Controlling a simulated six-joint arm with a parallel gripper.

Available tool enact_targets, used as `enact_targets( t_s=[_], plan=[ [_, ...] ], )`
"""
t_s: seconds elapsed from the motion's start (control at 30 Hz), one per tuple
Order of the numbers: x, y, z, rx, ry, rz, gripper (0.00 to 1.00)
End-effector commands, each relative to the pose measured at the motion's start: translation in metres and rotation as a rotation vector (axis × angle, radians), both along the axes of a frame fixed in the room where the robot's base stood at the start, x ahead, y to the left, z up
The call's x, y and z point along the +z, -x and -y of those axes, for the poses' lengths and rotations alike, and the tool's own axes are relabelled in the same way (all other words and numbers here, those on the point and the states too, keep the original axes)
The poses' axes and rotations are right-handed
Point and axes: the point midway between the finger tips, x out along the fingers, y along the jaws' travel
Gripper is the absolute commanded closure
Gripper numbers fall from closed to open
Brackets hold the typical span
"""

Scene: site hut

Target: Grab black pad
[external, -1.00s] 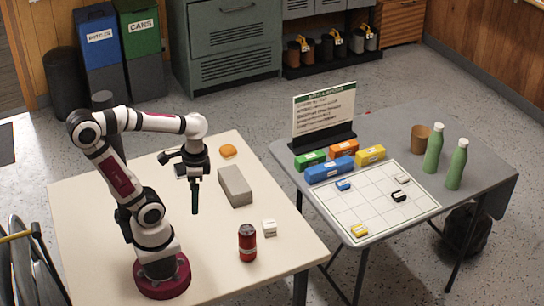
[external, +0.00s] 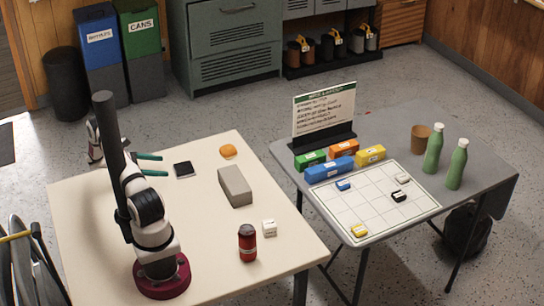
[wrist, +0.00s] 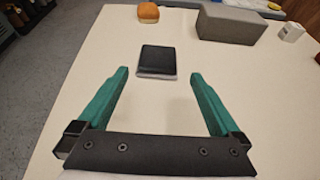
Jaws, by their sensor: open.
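The black pad (external: 184,169) is a small dark square with a pale lower edge, lying flat on the cream table. In the wrist view the pad (wrist: 157,61) is ahead of my gripper, between the lines of the fingers but beyond their tips. My gripper (external: 151,165) has green fingers and is left of the pad in the external view, low and pointing towards it. In the wrist view my gripper (wrist: 158,75) is wide open with nothing between its fingers.
A grey block (external: 235,186) and an orange bun-like item (external: 228,151) lie right of the pad. A red can (external: 247,243) and a small white item (external: 269,228) stand near the front right. The cream table (external: 205,225) is bare around the pad. A grey table (external: 385,130) stands to the right.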

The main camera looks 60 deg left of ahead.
Motion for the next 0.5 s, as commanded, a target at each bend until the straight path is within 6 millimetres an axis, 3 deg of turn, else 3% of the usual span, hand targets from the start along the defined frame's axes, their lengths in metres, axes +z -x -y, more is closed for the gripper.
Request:
enact_targets(
  t_s=[0.4, 0.5],
  plan=[
    [-0.028, -0.068, 0.003, -0.006, -0.001, -0.001, 0.0],
    [-0.031, -0.077, 0.003, -0.003, -0.002, -0.003, 0.0]
  ],
)
